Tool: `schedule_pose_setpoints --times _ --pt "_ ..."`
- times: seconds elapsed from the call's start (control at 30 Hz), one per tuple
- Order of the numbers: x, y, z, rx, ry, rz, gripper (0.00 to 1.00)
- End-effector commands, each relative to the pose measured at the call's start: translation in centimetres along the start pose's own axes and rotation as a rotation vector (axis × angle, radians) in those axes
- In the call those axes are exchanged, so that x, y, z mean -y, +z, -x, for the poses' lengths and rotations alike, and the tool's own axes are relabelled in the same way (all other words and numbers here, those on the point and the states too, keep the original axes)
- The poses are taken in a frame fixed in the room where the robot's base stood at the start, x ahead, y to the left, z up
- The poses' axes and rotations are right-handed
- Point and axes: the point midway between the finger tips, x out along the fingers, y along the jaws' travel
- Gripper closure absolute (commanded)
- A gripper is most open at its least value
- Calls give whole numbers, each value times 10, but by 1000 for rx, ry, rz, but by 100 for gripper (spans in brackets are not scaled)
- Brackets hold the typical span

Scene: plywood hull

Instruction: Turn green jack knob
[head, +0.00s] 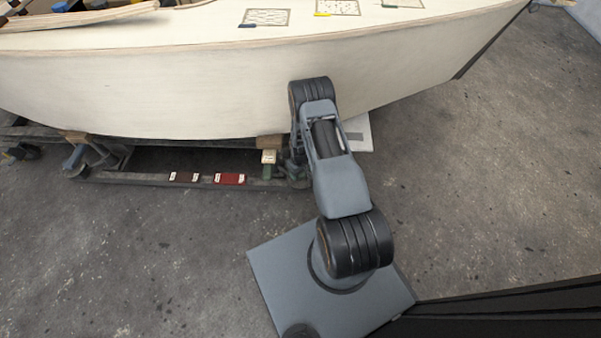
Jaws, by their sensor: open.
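A small jack with a greenish part (267,171) and a pale plate stands under the hull, beneath a wooden block (270,142). I cannot make out which part of it is the knob. My arm reaches up from its grey base toward the hull and bends down at the far end. My gripper (296,164) is partly visible as dark parts just right of the jack, behind my forearm. Its fingertips are mostly hidden, and I cannot tell whether they touch the jack. It is open, with nothing seen in it.
The pale plywood hull (160,95) spans the top, close to my arm's elbow. A pale flat item (358,132) lies behind my arm. The concrete floor (480,190) is clear at right.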

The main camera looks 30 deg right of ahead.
Motion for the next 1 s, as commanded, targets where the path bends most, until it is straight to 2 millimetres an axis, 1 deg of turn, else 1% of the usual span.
schedule_pose_setpoints --times 0.1,0.37,0.7,0.73,1.0 --pt "0 0 -3 -1 0 0 33" --pt "0 0 -3 -1 0 0 33" --pt "0 0 -3 -1 0 0 66" --pt "0 0 -3 0 0 0 68" --pt "0 0 -4 0 0 -42 68"
